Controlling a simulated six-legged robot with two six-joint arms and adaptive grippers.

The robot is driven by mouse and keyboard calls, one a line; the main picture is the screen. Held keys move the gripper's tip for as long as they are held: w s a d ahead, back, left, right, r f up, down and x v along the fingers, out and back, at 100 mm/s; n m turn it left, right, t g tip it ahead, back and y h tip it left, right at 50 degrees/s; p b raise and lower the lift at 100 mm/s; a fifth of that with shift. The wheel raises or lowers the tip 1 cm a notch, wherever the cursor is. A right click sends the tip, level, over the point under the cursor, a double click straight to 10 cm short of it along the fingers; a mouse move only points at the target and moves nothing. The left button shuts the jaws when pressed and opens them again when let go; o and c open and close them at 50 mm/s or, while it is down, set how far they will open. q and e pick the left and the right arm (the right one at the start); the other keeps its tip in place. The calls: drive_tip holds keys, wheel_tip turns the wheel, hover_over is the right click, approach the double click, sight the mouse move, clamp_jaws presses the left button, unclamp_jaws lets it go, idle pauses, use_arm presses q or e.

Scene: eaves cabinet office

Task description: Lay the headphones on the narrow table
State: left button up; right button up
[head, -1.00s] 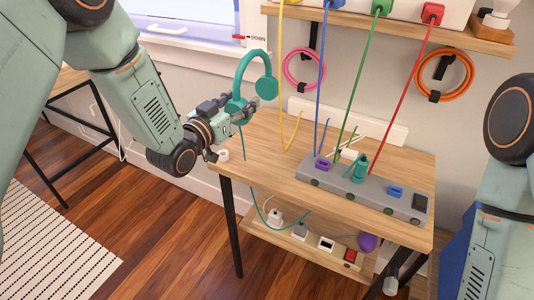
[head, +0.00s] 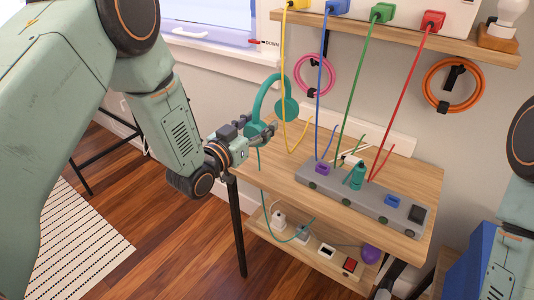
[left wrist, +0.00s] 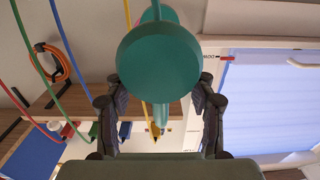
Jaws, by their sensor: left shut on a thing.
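The teal headphones (head: 261,101) are held in my left gripper (head: 264,131) above the back left part of a wooden table (head: 277,170). The headband arches up, and one round ear cup faces right. A thin teal cable hangs down past the table's left edge towards the lower shelf. In the left wrist view a teal ear cup (left wrist: 158,62) fills the space between the two dark fingers, hiding most of the headband. A gap between the headphones and the tabletop is hard to judge. My right arm shows at the right edge, its gripper out of sight.
A grey power strip (head: 345,192) lies along the tabletop's front right. Yellow, blue, green and red cables (head: 391,110) hang from the upper shelf (head: 400,36). The lower shelf (head: 310,263) holds several small items. Another dark-legged table (head: 85,160) stands behind at left.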

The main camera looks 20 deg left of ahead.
use_arm(q)
drive_tip(key=f, duration=0.4)
drive_tip(key=shift+w+a+b, duration=0.25)
drive_tip(key=shift+a+b, duration=0.1)
drive_tip(key=shift+a, duration=0.05)
drive_tip(key=shift+f, duration=0.3)
drive_tip(key=shift+s+d+f, duration=0.1)
drive_tip(key=shift+d+f, duration=0.25)
drive_tip(key=shift+a+f+b, duration=0.2)
drive_tip(key=shift+f+b, duration=0.4)
drive_tip(key=shift+f, duration=0.65)
drive_tip(key=shift+a+f, duration=0.1)
drive_tip(key=shift+f, duration=0.25)
drive_tip(key=shift+d, duration=0.2)
